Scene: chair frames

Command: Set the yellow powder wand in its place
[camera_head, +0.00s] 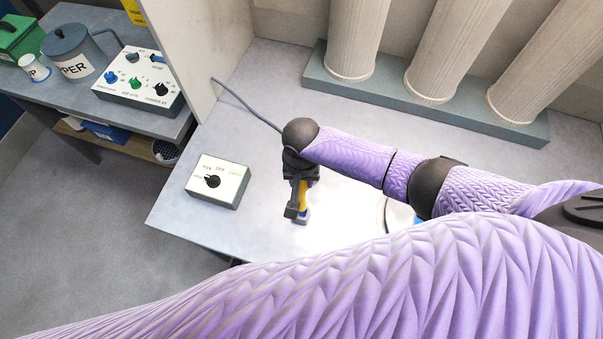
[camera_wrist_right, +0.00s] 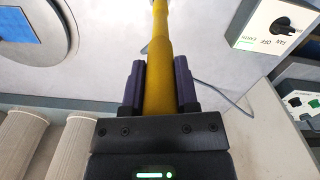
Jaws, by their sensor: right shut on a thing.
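My right gripper (camera_head: 297,190) reaches over the grey table from the right side of the head view. It is shut on the yellow powder wand (camera_head: 303,194). The wand's grey-blue end (camera_head: 302,218) points down toward the front of the table; I cannot tell whether it touches the surface. In the right wrist view, the wand's yellow shaft (camera_wrist_right: 158,60) runs lengthwise between the two dark fingers of my right gripper (camera_wrist_right: 160,85). My left gripper is not in view. The wand's place cannot be made out clearly.
A control box (camera_head: 217,182) with a black knob stands left of the wand on the table (camera_head: 180,205). Ribbed columns (camera_head: 440,50) stand on a grey base at the back. A side bench at left holds a knob panel (camera_head: 137,83) and a grey pot (camera_head: 75,52). A cable (camera_head: 245,103) lies behind.

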